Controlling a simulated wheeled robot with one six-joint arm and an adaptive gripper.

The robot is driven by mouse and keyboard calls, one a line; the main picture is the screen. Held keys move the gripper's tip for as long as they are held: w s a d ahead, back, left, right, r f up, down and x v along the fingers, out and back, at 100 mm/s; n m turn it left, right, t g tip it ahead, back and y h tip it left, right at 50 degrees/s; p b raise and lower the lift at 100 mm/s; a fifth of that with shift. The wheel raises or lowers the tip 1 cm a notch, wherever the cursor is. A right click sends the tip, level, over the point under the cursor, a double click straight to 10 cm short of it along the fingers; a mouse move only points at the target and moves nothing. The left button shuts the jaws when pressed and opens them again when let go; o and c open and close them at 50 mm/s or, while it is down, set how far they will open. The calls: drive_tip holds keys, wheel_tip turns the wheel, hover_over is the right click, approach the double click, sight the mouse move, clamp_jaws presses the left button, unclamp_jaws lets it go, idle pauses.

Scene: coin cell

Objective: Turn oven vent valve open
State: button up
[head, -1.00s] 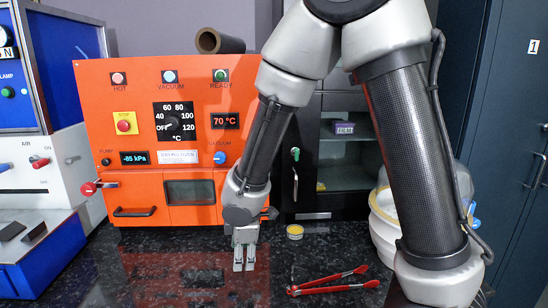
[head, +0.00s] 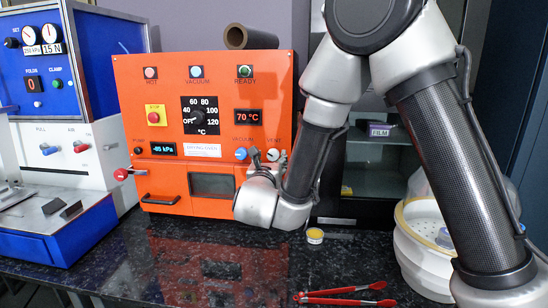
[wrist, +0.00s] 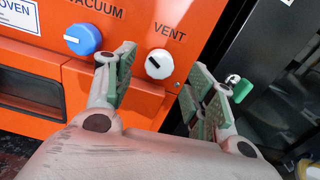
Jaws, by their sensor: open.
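The orange oven (head: 222,85) stands on the dark counter. Its white vent valve knob (wrist: 159,64), under the label VENT, shows between my fingers in the wrist view, with a dark pointer line across it. In the head view the vent knob (head: 273,155) sits at the lower right of the oven front. My gripper (wrist: 160,85) is open and points at the oven front, with one finger on each side of the knob. I cannot tell whether either finger touches it. The blue vacuum knob (wrist: 83,39) is just left of my left finger.
A dark cabinet (wrist: 262,50) with a green-handled fitting (wrist: 242,91) is right of the oven, close to my right finger. Red tongs (head: 345,295), a small yellow-topped tin (head: 315,236) and a white round vessel (head: 425,250) are on the counter.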

sight(273, 156)
drive_tip(key=w, duration=0.4)
drive_tip(key=shift+d, duration=0.4)
drive_tip(key=c, duration=1)
drive_tip(key=shift+c, duration=0.2)
drive_tip(key=shift+m, duration=2.8)
